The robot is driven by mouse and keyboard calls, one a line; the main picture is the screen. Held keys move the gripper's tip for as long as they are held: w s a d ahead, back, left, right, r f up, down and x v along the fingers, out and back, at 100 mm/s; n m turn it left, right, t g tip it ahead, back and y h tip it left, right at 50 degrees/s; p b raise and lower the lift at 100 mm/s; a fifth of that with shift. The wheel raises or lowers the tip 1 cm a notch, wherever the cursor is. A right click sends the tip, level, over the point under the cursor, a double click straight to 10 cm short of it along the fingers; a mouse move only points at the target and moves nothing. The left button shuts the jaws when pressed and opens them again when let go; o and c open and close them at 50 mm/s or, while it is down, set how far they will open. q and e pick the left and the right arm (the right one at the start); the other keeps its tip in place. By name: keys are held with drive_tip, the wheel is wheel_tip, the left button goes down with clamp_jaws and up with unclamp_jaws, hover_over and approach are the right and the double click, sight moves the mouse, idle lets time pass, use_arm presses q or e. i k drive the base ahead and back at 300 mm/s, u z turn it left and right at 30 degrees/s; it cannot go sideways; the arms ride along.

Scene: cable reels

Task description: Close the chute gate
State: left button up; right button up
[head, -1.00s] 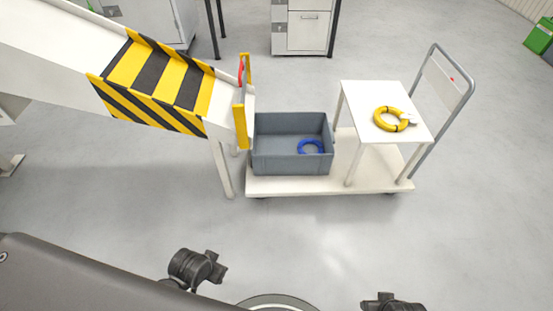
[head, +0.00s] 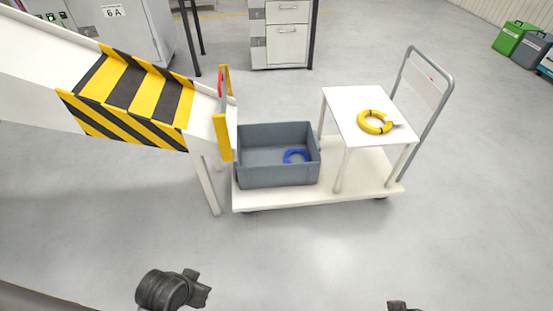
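The chute gate (head: 223,112) stands at the lower end of the sloping chute (head: 135,95), as a yellow upright frame with a red part (head: 220,84) near its far post. From this angle I cannot tell how far its panel is raised. My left gripper (head: 198,286) is a dark shape at the bottom edge, well short of the gate and apart from it. My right gripper (head: 398,305) barely shows at the bottom edge, far to the right of the gate. The fingers of both are too unclear to read.
A grey bin (head: 275,175) with a blue ring (head: 296,156) stands just right of the gate on a white cart (head: 300,194). A white table (head: 345,102) on the cart holds a yellow ring (head: 374,122). The floor in front is clear.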

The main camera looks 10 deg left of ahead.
sight(222, 86)
drive_tip(key=u, duration=0.45)
drive_tip(key=i, duration=1.5)
drive_tip(key=z, duration=0.45)
